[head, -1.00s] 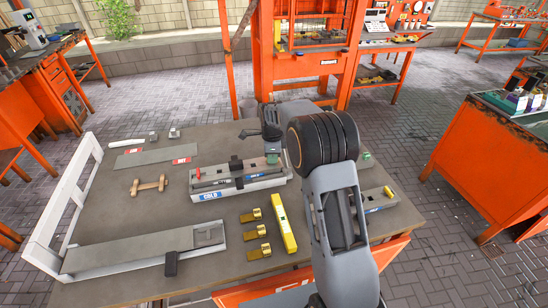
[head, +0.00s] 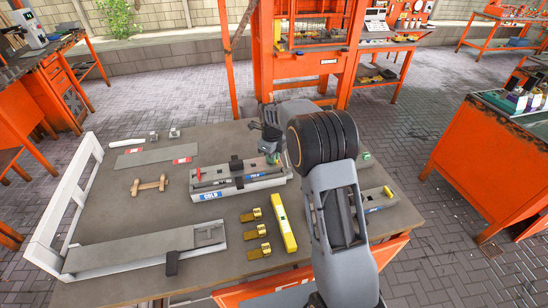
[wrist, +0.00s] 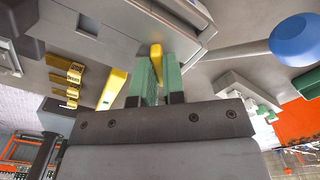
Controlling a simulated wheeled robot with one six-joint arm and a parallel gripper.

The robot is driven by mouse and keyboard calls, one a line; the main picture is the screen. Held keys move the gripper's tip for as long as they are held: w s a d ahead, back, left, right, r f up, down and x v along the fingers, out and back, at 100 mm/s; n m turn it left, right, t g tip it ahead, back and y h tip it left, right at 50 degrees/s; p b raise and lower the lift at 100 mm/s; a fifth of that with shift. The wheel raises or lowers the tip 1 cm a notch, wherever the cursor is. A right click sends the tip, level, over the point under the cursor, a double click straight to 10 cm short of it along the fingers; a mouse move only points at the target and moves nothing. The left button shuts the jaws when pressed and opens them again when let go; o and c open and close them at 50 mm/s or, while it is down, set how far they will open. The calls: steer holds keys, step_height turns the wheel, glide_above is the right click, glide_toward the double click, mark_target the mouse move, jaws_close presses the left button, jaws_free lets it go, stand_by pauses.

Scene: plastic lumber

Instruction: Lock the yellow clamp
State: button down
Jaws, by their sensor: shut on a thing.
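The grey-white mould (head: 240,186) with a blue "COLD" label lies near the middle of the bench. My gripper (head: 272,158) is at its far right end in the head view. In the wrist view its two green fingers (wrist: 155,85) are closed around a small yellow piece (wrist: 156,52), which looks like the handle of the yellow clamp. This piece touches or adjoins the mould's grey edge (wrist: 170,22). The clamp's body is hidden by the gripper, and I cannot tell whether it is locked.
Several yellow-gold pieces (head: 256,232) lie in front of the mould, beside a long yellow bar (head: 284,222). A grey-white long mould (head: 130,250) lies front left. A wooden handle piece (head: 149,185) lies left. In the wrist view, a blue ball knob (wrist: 300,40) stands close right.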

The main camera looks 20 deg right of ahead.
steer(key=m, duration=0.4)
steer(key=shift+m, duration=0.4)
steer(key=c, duration=1.1)
jaws_free()
steer(key=shift+o, duration=0.2)
step_height(320, 180, up, 7)
steer(key=p, duration=0.5)
